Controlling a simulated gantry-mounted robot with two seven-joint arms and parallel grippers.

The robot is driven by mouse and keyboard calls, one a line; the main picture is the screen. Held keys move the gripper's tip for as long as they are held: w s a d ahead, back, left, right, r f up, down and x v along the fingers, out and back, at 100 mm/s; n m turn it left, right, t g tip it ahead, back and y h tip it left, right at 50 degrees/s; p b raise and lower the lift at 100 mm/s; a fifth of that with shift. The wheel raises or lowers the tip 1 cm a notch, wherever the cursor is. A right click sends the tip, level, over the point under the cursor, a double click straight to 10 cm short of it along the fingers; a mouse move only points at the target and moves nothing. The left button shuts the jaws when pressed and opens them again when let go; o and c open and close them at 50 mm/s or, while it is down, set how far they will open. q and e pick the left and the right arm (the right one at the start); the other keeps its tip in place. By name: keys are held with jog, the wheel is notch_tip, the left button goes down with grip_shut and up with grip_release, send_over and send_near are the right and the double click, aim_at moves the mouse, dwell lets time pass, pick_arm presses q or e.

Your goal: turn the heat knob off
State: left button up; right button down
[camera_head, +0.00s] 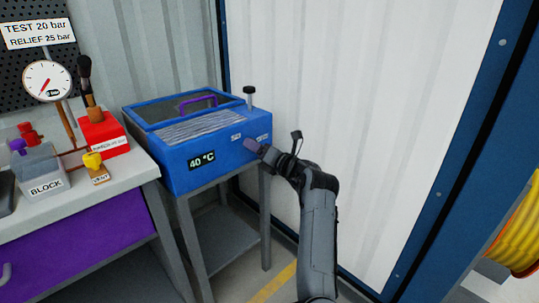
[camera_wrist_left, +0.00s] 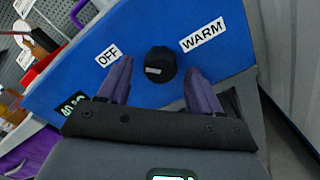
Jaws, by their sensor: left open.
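The blue bath (camera_head: 215,145) has a front panel reading 40 °C. In the left wrist view its heat knob (camera_wrist_left: 161,64) is black and round, with a small pale mark on its face. An OFF label (camera_wrist_left: 108,55) is left of the knob and a WARM label (camera_wrist_left: 203,34) is right of it. I cannot tell which label the mark points to. My left gripper (camera_head: 252,146) is at the panel's right end and hides the knob in the head view. Its purple fingers (camera_wrist_left: 158,70) are open on either side of the knob, with gaps showing.
The bath stands on a grey metal stand (camera_head: 225,235). A post with a black top (camera_head: 250,92) rises at its back right corner. A workbench (camera_head: 110,175) with a gauge, a block and red parts is at left. A white corrugated wall (camera_head: 340,80) is behind my arm.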

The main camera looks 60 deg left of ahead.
pick_arm(q)
jog(key=w+d+p, duration=0.1)
jog(key=d+p, duration=0.3)
jog(key=d, duration=0.6)
jog(key=shift+w, duration=0.2)
jog(key=shift+a, duration=0.1)
